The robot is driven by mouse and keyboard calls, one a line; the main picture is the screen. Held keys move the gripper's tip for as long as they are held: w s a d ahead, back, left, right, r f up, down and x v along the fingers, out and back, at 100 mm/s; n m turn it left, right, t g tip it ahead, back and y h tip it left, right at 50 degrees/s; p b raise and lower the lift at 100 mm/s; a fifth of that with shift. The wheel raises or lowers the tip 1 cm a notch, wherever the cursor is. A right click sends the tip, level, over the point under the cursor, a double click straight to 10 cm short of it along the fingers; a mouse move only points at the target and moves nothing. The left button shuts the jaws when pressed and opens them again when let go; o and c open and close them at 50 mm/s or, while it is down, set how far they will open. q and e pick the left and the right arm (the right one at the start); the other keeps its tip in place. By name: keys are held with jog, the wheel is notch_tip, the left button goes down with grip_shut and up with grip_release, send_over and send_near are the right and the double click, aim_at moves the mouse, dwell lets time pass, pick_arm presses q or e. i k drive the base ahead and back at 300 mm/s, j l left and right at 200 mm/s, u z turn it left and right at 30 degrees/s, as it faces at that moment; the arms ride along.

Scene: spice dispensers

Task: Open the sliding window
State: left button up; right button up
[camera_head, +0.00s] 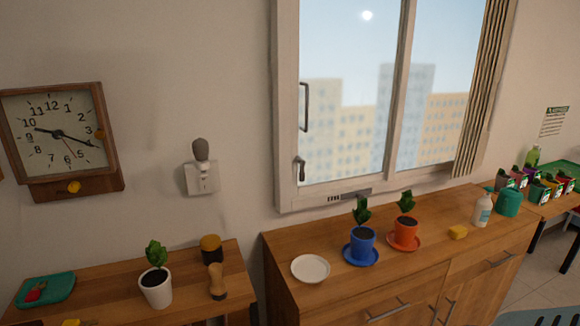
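The sliding window (350,130) is in the wall right of centre, with a pale frame and a vertical divider between two panes. A dark bar handle (304,107) is on the left side of the frame, with a smaller latch-like handle (299,169) below it. The left pane appears to fill its side of the frame; I cannot tell whether the window is fully shut. City buildings and sky show through the glass. Neither of my grippers is in view.
A left shelf (195,288) holds a white plant pot (156,290). Blinds (485,90) hang at right.

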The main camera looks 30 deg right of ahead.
aim_at(296, 191)
jog(key=z, duration=1.45)
